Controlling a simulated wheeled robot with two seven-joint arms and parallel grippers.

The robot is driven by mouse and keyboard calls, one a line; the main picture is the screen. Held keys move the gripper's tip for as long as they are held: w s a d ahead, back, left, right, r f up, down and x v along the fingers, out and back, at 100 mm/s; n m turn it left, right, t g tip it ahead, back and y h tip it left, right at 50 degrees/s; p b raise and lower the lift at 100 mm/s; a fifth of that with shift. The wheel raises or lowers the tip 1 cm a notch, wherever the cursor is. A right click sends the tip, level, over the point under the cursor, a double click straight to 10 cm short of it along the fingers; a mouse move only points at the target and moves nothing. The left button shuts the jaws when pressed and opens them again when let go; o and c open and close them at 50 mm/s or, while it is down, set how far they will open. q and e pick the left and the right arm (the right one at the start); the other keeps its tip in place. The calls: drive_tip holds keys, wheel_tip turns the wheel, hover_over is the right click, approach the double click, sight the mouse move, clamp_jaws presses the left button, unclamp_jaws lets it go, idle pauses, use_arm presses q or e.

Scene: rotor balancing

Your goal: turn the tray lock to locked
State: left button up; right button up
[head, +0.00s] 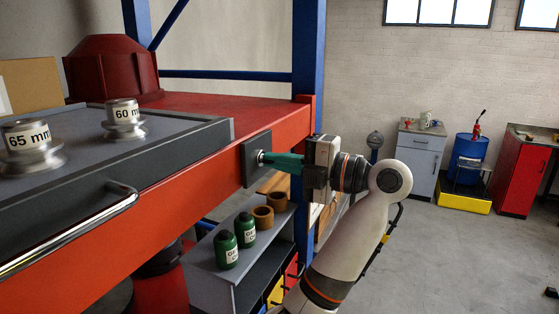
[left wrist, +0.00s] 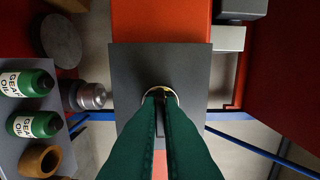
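The tray lock is a dark square plate (head: 256,158) on the end of the red rail, with a round metal part at its centre. In the left wrist view the plate (left wrist: 190,75) fills the middle. My left gripper (head: 268,160) has green fingers pointing straight at this centre. In the left wrist view the fingertips (left wrist: 160,93) are close together on the lock's small knob, which they mostly hide, so its turn position is unclear. The grey tray (head: 190,147) with a chrome handle lies on the red bench. My right gripper is not in view.
Metal hubs marked 65 mm (head: 30,146) and 60 mm (head: 124,119) stand on the tray. A lower shelf holds green gear oil bottles (head: 227,250) and brown cups (head: 263,217). A blue post (head: 305,60) rises behind the lock.

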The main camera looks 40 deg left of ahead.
use_arm(q)
clamp_jaws()
drive_tip(key=shift+f+b, duration=0.2)
drive_tip(key=shift+b, duration=0.25)
drive_tip(key=n+b, duration=0.9)
drive_tip(key=b, duration=0.2)
drive_tip(key=shift+f+b, duration=0.2)
drive_tip(key=shift+b, duration=0.15)
drive_tip(key=n+b, duration=0.3)
drive_tip(key=n, duration=0.1)
drive_tip(key=shift+r+n, duration=0.1)
drive_tip(key=shift+n, duration=0.2)
drive_tip(key=shift+r+n+b, duration=0.1)
drive_tip(key=shift+n+b, duration=1.15)
drive_tip(key=shift+n, duration=0.85)
drive_tip(key=o, duration=0.6)
unclamp_jaws()
drive_tip(key=shift+r, duration=0.1)
drive_tip(key=shift+d, duration=0.1)
